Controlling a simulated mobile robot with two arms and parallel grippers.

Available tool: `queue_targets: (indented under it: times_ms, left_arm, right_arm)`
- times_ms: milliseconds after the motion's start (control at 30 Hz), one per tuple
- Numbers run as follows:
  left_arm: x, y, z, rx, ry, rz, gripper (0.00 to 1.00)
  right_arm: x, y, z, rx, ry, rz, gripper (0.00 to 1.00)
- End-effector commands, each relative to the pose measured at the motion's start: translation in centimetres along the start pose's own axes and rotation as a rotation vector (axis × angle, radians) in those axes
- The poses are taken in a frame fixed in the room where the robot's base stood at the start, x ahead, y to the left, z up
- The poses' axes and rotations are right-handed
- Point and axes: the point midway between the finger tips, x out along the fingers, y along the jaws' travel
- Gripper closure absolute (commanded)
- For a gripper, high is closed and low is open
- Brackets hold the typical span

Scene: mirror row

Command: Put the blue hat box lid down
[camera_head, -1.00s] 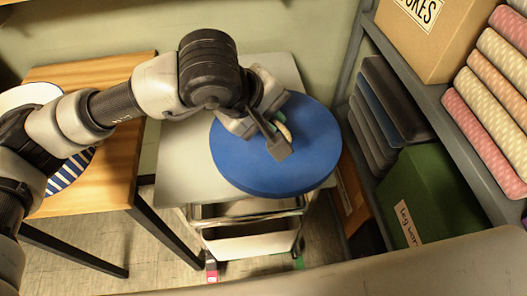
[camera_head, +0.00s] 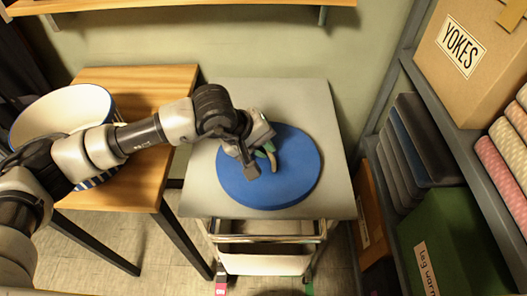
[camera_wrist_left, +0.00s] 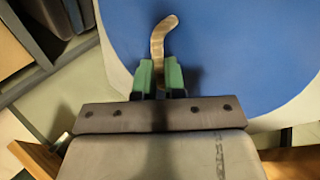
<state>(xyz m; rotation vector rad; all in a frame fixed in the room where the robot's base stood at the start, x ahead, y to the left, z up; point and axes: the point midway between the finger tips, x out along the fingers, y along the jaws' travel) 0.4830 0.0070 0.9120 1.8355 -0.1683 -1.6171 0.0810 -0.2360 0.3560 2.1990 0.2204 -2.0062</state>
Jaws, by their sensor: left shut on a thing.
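The blue hat box lid (camera_head: 300,165) is a flat round disc with a tan curved handle (camera_wrist_left: 158,38). It lies level over the grey top of the trolley, well inside its edges in the head view; I cannot tell for sure whether it touches the top. My left gripper (camera_head: 267,152) is shut on the handle, its green fingers (camera_wrist_left: 160,75) on either side of it in the left wrist view. The gripper and wrist cover the lid's upper left part in the head view. My right gripper is not in view.
The trolley (camera_head: 205,185) has bare top around the lid. A wooden table (camera_head: 135,85) at left holds an open, blue-striped round box (camera_head: 98,181), partly behind my arm. Shelving (camera_head: 450,125) at right holds a YOKES carton (camera_head: 470,60), dark folded pieces and a green box (camera_head: 450,245).

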Motion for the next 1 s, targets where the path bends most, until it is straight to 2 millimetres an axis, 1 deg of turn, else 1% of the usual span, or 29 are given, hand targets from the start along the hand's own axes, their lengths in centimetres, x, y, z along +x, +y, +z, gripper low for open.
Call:
queue_targets:
  times_ms: [100, 200, 433, 567, 600, 767, 1000]
  left_arm:
    - [1.5, -1.0, 0.1, -0.003, -0.003, -0.004, 1.00]
    - [2.4, -1.6, 0.1, -0.001, -0.002, -0.002, 1.00]
    - [2.5, -1.7, 0.1, 0.000, -0.001, 0.000, 1.00]
    - [2.8, -1.9, 0.1, 0.000, -0.001, 0.000, 1.00]
    - [2.8, -1.9, 0.1, 0.000, -0.001, -0.001, 0.88]
    - [2.7, -1.8, 0.1, 0.000, -0.001, -0.001, 0.64]
    - [2.7, -1.8, 0.1, 0.000, -0.001, -0.001, 0.64]
  right_arm:
    - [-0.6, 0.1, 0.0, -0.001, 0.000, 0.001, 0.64]
    - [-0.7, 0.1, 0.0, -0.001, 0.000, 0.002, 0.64]
    - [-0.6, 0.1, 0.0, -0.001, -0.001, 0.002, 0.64]
    - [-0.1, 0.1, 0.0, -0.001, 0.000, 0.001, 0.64]
    - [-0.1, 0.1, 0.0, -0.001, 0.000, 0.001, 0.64]
    - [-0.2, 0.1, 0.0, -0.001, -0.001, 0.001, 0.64]
    - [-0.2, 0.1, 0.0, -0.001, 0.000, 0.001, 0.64]
